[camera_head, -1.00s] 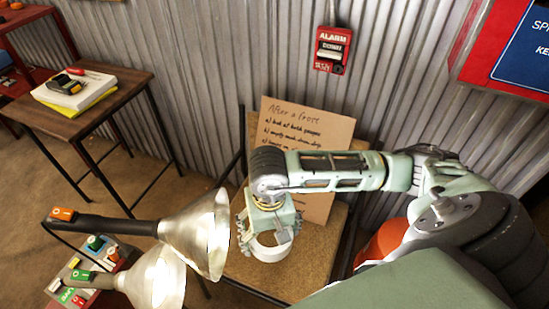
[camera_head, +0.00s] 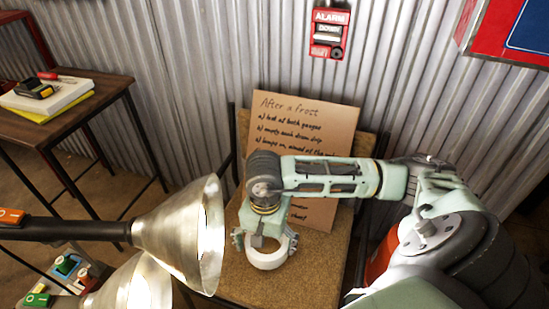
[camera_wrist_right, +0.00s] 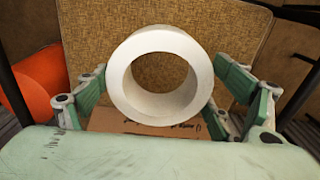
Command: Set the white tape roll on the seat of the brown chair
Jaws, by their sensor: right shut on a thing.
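The white tape roll (camera_head: 268,261) is a thick open ring held by my right gripper (camera_head: 266,244). In the right wrist view the gripper's green fingers are on both sides of the roll (camera_wrist_right: 117,86), shut on it. The brown chair's seat (camera_head: 235,284) lies beneath the roll, with its speckled tan top also behind the roll in the right wrist view (camera_wrist_right: 95,28). The roll is over the seat; I cannot tell whether it touches it. My left gripper is not in view.
A handwritten cardboard sign (camera_head: 305,112) leans at the chair's back. Two metal lamp shades (camera_head: 180,235) stand just left of the seat. An orange-red object (camera_wrist_right: 40,82) is beside the chair. A side table (camera_head: 75,120) stands at the left, before a corrugated wall.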

